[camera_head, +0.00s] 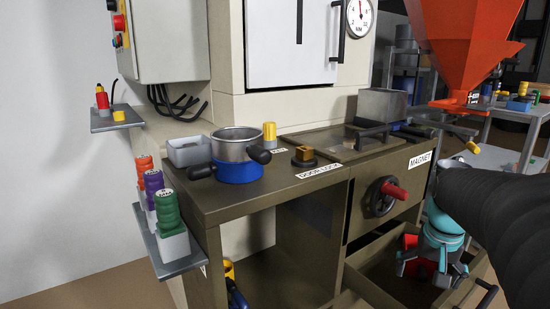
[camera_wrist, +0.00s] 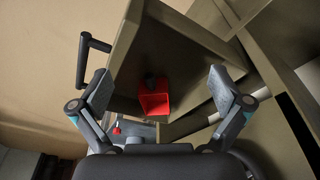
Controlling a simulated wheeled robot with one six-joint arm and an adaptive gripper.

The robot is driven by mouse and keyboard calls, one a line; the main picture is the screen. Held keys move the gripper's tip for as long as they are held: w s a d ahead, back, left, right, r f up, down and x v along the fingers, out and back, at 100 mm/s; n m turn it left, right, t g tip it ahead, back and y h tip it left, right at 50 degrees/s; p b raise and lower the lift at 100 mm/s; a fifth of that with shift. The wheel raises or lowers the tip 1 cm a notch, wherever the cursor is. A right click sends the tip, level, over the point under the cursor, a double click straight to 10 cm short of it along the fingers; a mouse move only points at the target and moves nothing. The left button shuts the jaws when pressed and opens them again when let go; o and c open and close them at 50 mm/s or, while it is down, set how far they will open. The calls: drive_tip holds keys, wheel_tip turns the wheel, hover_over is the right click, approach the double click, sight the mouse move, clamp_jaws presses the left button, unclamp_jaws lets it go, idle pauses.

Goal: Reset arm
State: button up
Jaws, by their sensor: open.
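My gripper (camera_head: 432,272) shows at the lower right of the head view, low over an open drawer (camera_head: 363,287). In the wrist view my gripper (camera_wrist: 160,88) is open, its two fingers wide apart with nothing between them. The wrist view looks into the drawer (camera_wrist: 185,45), where a red box-shaped thing (camera_wrist: 154,103) lies beyond the fingers. The same red thing (camera_head: 410,242) shows partly behind my gripper in the head view. My dark arm hides part of the right side there.
A bench (camera_head: 240,204) carries a pot (camera_head: 236,143) on a blue base and a grey tray (camera_head: 189,152). An orange hopper (camera_head: 465,45) hangs above right. Several coloured bottles (camera_head: 154,188) stand on a side shelf. A drawer handle (camera_wrist: 84,60) sticks out at left.

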drive_tip(key=s+a+r+n+t+p, duration=0.1)
drive_tip(key=s+a+n, duration=0.1)
drive_tip(key=s+a, duration=0.4)
drive_tip(key=s+a+r+n+t+y+p, duration=0.1)
drive_tip(key=s+a+n+t+p, duration=0.1)
drive_tip(key=s+a, duration=0.5)
drive_tip(key=a+n, duration=0.1)
drive_tip(key=a, duration=0.4)
drive_tip(key=shift+r+t, duration=0.3)
drive_tip(key=shift+r, duration=0.1)
drive_tip(key=shift+a, duration=0.1)
